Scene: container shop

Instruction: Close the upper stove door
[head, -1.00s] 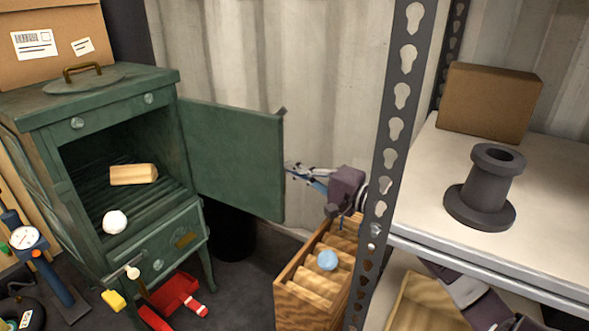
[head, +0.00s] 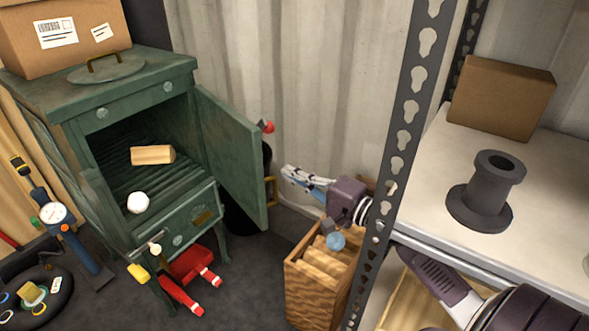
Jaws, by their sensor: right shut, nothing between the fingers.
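The green stove (head: 100,107) stands at the left, its upper compartment open to view. Its upper door (head: 230,150) is hinged on the compartment's right side and stands open, jutting toward me. A log and a white ball sit inside the compartment. My right gripper (head: 291,173) is shut and empty. It is to the right of the door's free edge, with a visible gap between them. My left gripper is not in view.
A wooden crate of logs (head: 302,290) stands below my right gripper. A perforated metal shelf post (head: 409,125) is close on its right. The shelf (head: 440,215) holds a dark spool (head: 487,190) and a cardboard box (head: 500,98). Red tools (head: 190,264) lie by the stove's foot.

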